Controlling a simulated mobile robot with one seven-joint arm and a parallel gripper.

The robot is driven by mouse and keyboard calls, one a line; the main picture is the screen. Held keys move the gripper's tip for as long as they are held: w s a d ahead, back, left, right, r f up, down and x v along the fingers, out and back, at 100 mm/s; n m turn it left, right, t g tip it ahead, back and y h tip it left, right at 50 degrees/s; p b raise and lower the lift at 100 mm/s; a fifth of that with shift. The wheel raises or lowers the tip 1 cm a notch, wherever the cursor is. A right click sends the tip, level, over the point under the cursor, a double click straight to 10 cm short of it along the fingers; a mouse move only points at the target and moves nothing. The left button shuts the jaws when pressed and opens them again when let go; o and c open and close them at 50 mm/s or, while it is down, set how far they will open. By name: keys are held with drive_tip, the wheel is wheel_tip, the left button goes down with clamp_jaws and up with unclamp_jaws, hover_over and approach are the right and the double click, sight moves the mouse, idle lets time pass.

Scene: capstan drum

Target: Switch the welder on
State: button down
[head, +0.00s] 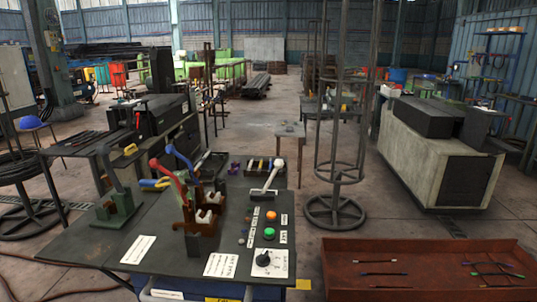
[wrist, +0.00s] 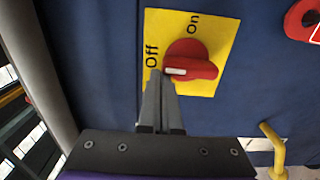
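The welder's blue panel (wrist: 90,60) fills most of the wrist view. On it is a yellow plate (wrist: 215,30) marked "Off" at the left and "On" at the top. A red rotary knob (wrist: 195,66) sits on the plate, its white-marked end at the left, near "Off". My gripper (wrist: 159,76) has its fingers together, with nothing visible between them. The fingertips are at or just below the knob's white end; I cannot tell if they touch. In the head view my gripper is not seen, and only a strip of blue (head: 208,288) shows below the bench.
A red ring-shaped part (wrist: 303,20) is at the panel's upper right. A yellow hook-shaped piece (wrist: 273,145) stands at lower right. A grey post (wrist: 62,75) runs along the left. The dark workbench (head: 190,245) carries clamps and buttons; a red tray (head: 420,250) lies at right.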

drive_tip(key=shift+d, duration=0.1)
drive_tip(key=shift+d+p, duration=0.3)
drive_tip(key=shift+p, duration=0.1)
drive_tip(key=shift+r, duration=0.1)
drive_tip(key=shift+d+p, duration=0.3)
drive_tip(key=shift+p, duration=0.1)
drive_tip(key=shift+r, duration=0.1)
